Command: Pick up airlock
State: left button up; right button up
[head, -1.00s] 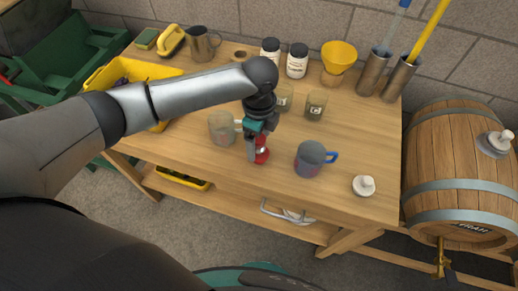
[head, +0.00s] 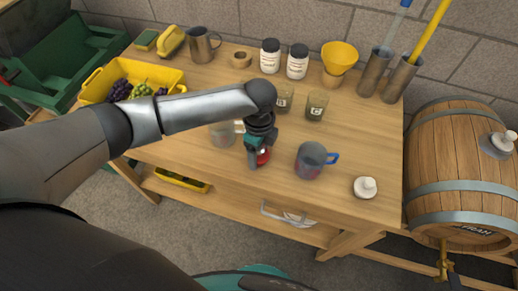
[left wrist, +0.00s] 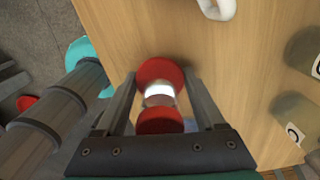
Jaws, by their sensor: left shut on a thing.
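The airlock (head: 264,156), a small piece with red ends and a pale, shiny middle, is at the front part of the wooden table. My left gripper (head: 257,158) is shut on it. In the left wrist view the airlock (left wrist: 159,75) sits between the two fingers of the left gripper (left wrist: 158,95), with its red ends and bright middle showing. Whether it touches the tabletop is hard to tell. My right gripper is in neither view.
A white stopper (head: 365,187) lies near the front right of the table (head: 360,140). A yellow crate (head: 97,90) holds grapes. A barrel (head: 462,165) is at right.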

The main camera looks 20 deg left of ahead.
pick_arm(q)
jog(key=c, duration=0.5)
jog(key=shift+r, duration=0.1)
